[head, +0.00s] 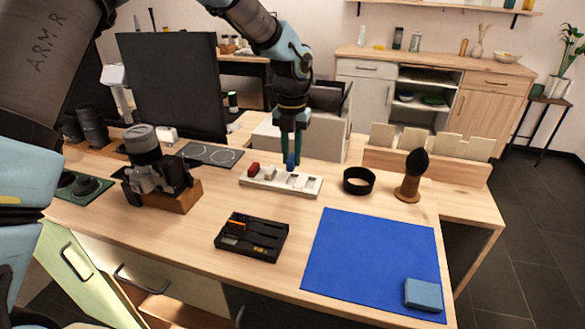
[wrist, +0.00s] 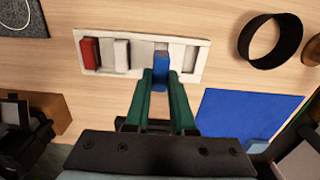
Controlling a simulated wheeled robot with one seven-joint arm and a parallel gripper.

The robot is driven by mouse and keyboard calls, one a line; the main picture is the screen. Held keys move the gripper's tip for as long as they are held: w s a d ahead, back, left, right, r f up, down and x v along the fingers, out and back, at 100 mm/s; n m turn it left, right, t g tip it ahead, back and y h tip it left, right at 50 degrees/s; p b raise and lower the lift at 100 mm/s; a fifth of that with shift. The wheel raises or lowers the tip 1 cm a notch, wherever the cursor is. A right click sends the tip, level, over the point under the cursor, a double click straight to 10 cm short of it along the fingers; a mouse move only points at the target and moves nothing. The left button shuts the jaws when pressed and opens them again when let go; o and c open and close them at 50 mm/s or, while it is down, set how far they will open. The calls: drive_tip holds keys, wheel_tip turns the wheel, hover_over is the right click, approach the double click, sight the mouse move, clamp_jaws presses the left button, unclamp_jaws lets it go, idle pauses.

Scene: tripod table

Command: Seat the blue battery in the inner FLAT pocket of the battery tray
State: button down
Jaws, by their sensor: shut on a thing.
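The white battery tray (head: 305,190) lies on the wooden table; its row of pockets also shows in the wrist view (wrist: 203,70). A red battery (wrist: 90,52) stands in the left end pocket and a white one (wrist: 122,56) in the pocket beside it. My gripper (head: 291,152) points down over the tray, with its green fingers (wrist: 161,80) shut on the blue battery (wrist: 161,62). The blue battery (head: 291,163) is upright, right of the white one. I cannot tell whether its lower end is inside a pocket. A pocket (wrist: 189,58) to its right looks empty.
A black ring (head: 358,181) and a brush on a wooden stand (head: 412,175) are right of the tray. A black organiser (head: 252,237) and a blue mat (head: 370,255) lie nearer. A camera (head: 155,170) sits at left. Bare wood surrounds the tray's front.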

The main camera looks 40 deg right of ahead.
sight(291, 170)
drive_tip(key=shift+f+p, duration=0.5)
drive_tip(key=shift+f, duration=1.85)
drive_tip(key=shift+f, duration=0.1)
drive_tip(key=c, duration=0.8)
unclamp_jaws()
drive_tip(key=shift+o, duration=0.2)
wheel_tip(291, 170, up, 12)
drive_tip(key=shift+r+b, duration=0.15)
drive_tip(key=shift+b, duration=0.95)
drive_tip(key=shift+s, duration=0.1)
